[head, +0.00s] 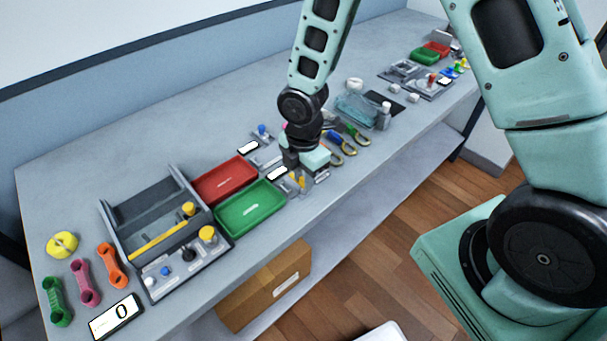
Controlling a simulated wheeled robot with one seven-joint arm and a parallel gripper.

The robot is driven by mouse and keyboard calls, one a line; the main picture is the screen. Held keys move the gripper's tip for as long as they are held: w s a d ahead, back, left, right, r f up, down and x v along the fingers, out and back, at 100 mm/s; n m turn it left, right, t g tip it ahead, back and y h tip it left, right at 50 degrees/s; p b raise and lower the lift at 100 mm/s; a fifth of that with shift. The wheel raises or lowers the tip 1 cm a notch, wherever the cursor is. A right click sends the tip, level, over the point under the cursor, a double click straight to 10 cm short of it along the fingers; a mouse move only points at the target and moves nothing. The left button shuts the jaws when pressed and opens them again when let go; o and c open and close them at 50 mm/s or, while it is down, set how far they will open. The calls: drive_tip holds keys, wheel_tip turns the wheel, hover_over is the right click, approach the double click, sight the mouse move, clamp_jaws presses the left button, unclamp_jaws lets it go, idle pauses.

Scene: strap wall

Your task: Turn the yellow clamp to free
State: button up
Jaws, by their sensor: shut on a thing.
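The yellow clamp (299,182) shows as a small yellow piece on a grey fixture near the front edge of the bench, right of the green tray. My gripper (302,172) reaches down over it from behind. The jaws are shut on the clamp. My wrist and the gripper body hide part of the clamp and fixture. The clamp's exact angle is too small to tell.
A green tray (250,226) and a red tray (224,171) lie left of the gripper. Tools with yellow and dark handles (338,150) lie close on its right. A grey open box with a knob panel (185,277) stands further left.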

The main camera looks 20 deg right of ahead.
drive_tip(key=m, duration=0.4)
drive_tip(key=shift+b, duration=0.35)
drive_tip(key=m, duration=0.4)
drive_tip(key=shift+m+b, duration=0.3)
drive_tip(key=shift+b, duration=0.05)
drive_tip(key=m, duration=0.4)
drive_tip(key=shift+m, duration=0.3)
drive_tip(key=m, duration=0.4)
drive_tip(key=shift+w+m, duration=0.1)
drive_tip(key=shift+m, duration=0.2)
drive_tip(key=o, duration=1)
wheel_tip(320, 180, up, 18)
drive_tip(key=shift+f+b, duration=0.25)
drive_tip(key=shift+b, duration=0.6)
